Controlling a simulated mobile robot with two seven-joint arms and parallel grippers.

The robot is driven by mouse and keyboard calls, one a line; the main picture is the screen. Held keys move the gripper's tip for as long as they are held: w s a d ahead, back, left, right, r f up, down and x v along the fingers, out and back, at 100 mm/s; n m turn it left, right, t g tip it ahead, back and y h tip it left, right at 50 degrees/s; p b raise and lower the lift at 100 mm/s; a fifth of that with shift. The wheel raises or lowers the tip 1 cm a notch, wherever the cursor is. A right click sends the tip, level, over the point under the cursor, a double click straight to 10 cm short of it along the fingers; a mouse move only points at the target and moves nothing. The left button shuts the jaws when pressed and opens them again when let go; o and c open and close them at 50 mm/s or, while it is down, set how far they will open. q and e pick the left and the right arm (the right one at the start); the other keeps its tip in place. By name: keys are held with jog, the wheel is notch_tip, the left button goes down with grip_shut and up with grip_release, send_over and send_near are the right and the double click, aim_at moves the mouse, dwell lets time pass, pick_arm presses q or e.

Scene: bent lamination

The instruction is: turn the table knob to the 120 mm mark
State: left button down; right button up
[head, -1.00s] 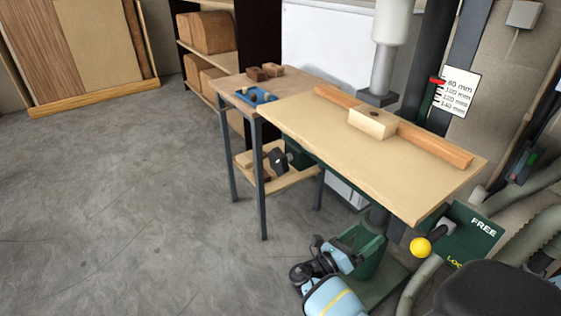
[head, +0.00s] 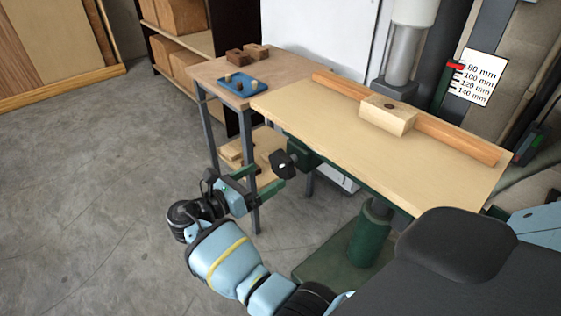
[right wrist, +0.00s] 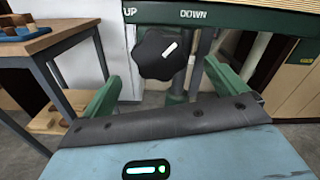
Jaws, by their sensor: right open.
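The table knob (head: 281,163) is black and lobed, under the front edge of the wooden machine table (head: 330,128). In the right wrist view the knob (right wrist: 160,52) has a white mark tilted up and right, below the words UP and DOWN. My right gripper (head: 268,177) is open in front of it. In the wrist view its green fingers (right wrist: 162,74) stand left and right of the knob, apart from it; the knob appears beyond them. The scale (head: 478,78) reads 80 to 140 mm; its red pointer (head: 457,65) is by 80 mm. My left gripper is not in view.
A side table (head: 225,92) with a blue tray (head: 233,87) and brown blocks (head: 245,54) stands left of the machine table. A light wooden block (head: 388,118) sits against the fence (head: 450,135). Open concrete floor (head: 90,190) lies to the left.

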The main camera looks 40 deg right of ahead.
aim_at(279, 167)
jog(key=d, duration=0.7)
jog(key=shift+w+d+p, duration=0.35)
jog(key=shift+p, duration=0.05)
jog(key=c, duration=1)
